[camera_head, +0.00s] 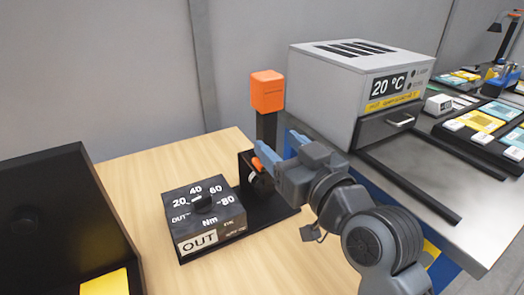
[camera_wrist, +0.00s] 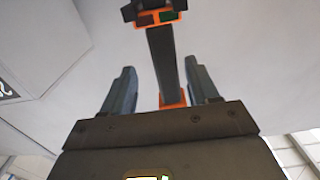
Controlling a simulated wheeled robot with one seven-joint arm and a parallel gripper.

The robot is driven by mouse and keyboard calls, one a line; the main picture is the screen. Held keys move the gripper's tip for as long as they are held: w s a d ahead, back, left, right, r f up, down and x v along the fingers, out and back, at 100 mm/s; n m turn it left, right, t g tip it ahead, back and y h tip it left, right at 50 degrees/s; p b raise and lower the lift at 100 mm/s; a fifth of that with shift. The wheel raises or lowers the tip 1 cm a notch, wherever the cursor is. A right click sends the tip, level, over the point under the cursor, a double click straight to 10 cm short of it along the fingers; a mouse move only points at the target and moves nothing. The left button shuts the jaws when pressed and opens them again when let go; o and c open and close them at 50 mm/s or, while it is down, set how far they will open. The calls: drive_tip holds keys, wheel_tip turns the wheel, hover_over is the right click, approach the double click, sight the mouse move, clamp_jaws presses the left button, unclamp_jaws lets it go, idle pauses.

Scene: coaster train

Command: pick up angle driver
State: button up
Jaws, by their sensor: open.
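The angle driver has an orange block (camera_head: 267,90) on top of a dark upright handle (camera_head: 267,127). It stands upright at a black stand beside the torque box. My gripper (camera_head: 281,148) is open, with its two blue-grey fingers reaching toward the handle from the right. In the wrist view the dark handle (camera_wrist: 164,65) runs between the two spread fingers of my gripper (camera_wrist: 160,76), with a gap on each side. An orange-edged end with small red and green patches shows at the top there. The driver's lower end is partly hidden by my gripper in the head view.
The torque box (camera_head: 205,215), with a dial and an "OUT" label, sits on the wooden table (camera_head: 140,190). A black panel (camera_head: 60,210) stands at left. A grey oven (camera_head: 350,75) reading 20 °C stands close on the right, on a metal bench (camera_head: 470,215).

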sight(262, 133)
drive_tip(key=x, duration=0.3)
drive_tip(key=p+x, duration=0.1)
drive_tip(key=x, duration=0.2)
drive_tip(key=shift+s+a+f, duration=0.15)
drive_tip(key=shift+a+f, duration=0.05)
drive_tip(key=shift+a, duration=0.15)
clamp_jaws()
idle(1.0)
drive_tip(key=shift+r, duration=0.15)
